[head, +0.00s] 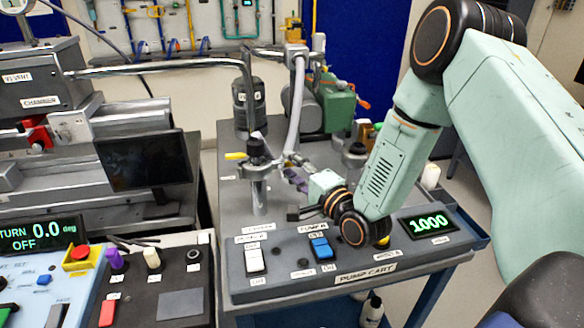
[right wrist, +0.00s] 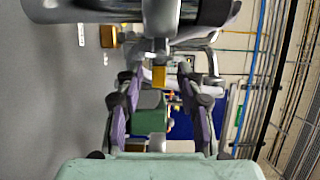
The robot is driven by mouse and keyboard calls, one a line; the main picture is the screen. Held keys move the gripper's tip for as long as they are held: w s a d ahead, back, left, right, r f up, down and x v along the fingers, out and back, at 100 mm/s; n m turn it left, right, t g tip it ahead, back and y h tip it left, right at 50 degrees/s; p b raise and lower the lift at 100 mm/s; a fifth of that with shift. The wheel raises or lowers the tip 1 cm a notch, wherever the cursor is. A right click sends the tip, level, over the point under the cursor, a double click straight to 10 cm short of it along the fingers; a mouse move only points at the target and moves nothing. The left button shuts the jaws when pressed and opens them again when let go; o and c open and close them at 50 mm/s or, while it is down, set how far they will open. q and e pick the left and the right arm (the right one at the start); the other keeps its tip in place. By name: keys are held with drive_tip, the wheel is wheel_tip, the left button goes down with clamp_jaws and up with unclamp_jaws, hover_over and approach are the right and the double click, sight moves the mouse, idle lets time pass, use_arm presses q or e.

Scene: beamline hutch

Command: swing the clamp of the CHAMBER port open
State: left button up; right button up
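A sign reading CHAMBER (head: 40,101) is on the grey box at the left. I cannot make out which fitting is the CHAMBER port's clamp. On the pump cart, a metal post with a black top (head: 257,165) stands upright, with a yellow tab (head: 235,156) at its left side. My right gripper (head: 291,197) is low over the cart, just right of this post and apart from it. In the right wrist view my right gripper (right wrist: 155,108) is open, its purple-padded fingers apart with nothing held. A small yellow block (right wrist: 158,76) shows beyond them, below metal pipework. My left gripper is out of view.
The pump cart's front panel (head: 350,268) has switches and a display reading 1000 (head: 428,224). A grey hose (head: 296,105) and a green pump (head: 337,105) are behind the post. A black screen (head: 145,160) and control boxes stand at the left.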

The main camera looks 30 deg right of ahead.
drive_tip(key=shift+w+d+f, duration=0.1)
drive_tip(key=shift+w+d, duration=0.05)
drive_tip(key=shift+d, duration=0.35)
drive_tip(key=shift+a, duration=0.4)
drive_tip(key=c, duration=0.3)
drive_tip(key=shift+d, duration=0.2)
clamp_jaws()
